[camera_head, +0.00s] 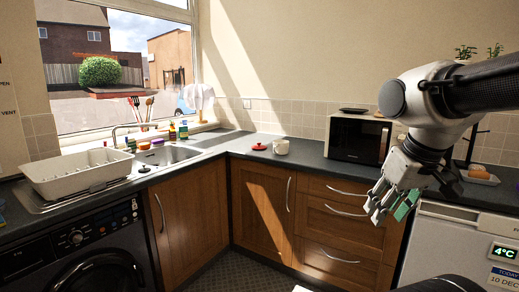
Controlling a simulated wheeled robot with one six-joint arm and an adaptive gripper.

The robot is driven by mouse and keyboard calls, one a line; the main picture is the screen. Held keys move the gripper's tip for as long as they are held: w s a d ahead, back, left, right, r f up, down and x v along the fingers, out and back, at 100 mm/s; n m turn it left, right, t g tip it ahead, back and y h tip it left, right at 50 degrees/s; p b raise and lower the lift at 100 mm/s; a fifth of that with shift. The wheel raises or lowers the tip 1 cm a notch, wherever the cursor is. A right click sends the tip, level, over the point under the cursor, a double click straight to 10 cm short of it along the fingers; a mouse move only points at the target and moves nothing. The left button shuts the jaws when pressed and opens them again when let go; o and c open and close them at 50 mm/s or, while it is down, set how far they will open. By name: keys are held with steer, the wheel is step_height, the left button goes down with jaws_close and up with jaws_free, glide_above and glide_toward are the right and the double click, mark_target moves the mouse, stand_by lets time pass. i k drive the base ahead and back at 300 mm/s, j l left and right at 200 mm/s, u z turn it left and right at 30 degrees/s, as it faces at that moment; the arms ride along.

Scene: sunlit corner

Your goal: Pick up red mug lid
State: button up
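The red mug lid (259,147) lies on the dark countertop near the corner, to the left of a white mug (281,147). It is small in view, and a little knob seems to stand on its top. My gripper (392,208) hangs at the right, in front of the drawers and well apart from the lid. Its fingers are spread and point down to the left. A green patch shows at the right finger, and I see nothing held between the fingers.
A microwave (357,138) stands right of the mug. A sink (168,155) and a cream dish rack (78,172) are at the left. Small colourful items stand behind the sink. Bread (479,172) sits at the far right. The counter in front of the lid and mug is clear.

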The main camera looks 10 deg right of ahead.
mark_target(258, 147)
steer(key=i+j, duration=0.1)
steer(key=i, duration=0.35)
steer(key=i+j+z, duration=0.1)
steer(key=i, duration=0.4)
steer(key=i+j, duration=0.2)
steer(key=i, duration=0.25)
steer(key=i+j+z, duration=0.1)
steer(key=i, duration=0.4)
steer(key=i+j, duration=0.2)
steer(key=i, duration=0.25)
steer(key=i+j+z, duration=0.1)
steer(key=i, duration=0.35)
steer(key=i+j, duration=0.3)
steer(key=i, duration=0.15)
steer(key=z, duration=0.05)
